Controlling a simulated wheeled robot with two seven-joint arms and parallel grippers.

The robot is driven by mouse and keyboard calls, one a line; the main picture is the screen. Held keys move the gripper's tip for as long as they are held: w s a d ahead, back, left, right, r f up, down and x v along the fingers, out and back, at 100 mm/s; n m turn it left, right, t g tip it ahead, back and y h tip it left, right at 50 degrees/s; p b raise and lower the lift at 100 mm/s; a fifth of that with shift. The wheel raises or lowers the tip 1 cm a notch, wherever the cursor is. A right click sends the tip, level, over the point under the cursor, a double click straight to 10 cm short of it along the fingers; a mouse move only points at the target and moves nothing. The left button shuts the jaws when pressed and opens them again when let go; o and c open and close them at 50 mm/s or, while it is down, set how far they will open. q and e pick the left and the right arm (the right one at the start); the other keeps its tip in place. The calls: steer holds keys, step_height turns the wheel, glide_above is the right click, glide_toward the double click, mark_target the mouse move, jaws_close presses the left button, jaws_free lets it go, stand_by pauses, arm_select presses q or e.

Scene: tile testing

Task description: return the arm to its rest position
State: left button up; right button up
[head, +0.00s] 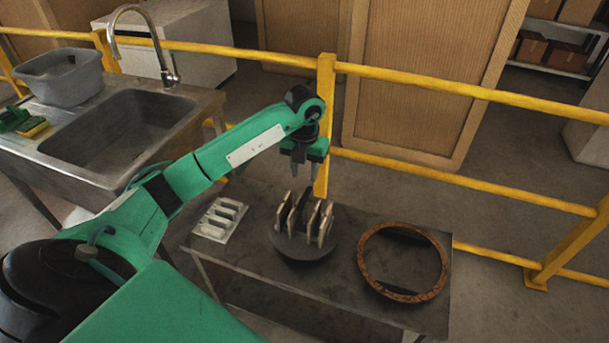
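My green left arm reaches in from the left and up over the low table (345,229). Its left gripper (303,172) points down, above the round dark holder (300,250) with upright tiles (312,218). Two fingers show apart with a gap between them. I see nothing held in that gap. The fingers appear to be above the tile tops, though the exact height is hard to tell. My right gripper is not in this view.
A yellow rail (325,125) stands behind the table. A steel sink (118,130) with a tap (160,50) and grey tub (62,78) is at left.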

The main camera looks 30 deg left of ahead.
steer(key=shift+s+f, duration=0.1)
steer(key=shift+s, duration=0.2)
